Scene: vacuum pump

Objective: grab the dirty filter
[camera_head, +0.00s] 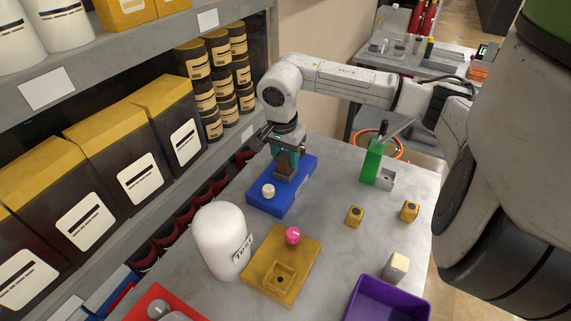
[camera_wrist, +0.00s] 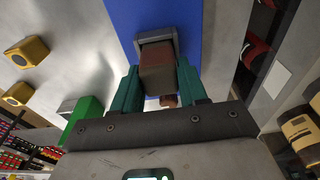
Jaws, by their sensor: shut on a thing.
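The dirty filter is a brown block (camera_wrist: 157,70), seen between my gripper's two teal fingers (camera_wrist: 157,88) in the wrist view. My gripper is shut on it. The filter is at a grey square socket (camera_wrist: 155,38) on a blue base (camera_wrist: 115,14); I cannot tell whether it is still seated or slightly raised.
A white dome (camera_head: 220,240) and a yellow base (camera_head: 262,260) with a pink ball (camera_head: 292,235) stand in front. A green lever stand (camera_head: 373,162), small yellow cubes (camera_head: 354,215), a cream block (camera_head: 396,266) and a purple bin (camera_head: 377,308) are to the right. Shelves (camera_head: 110,62) line the left.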

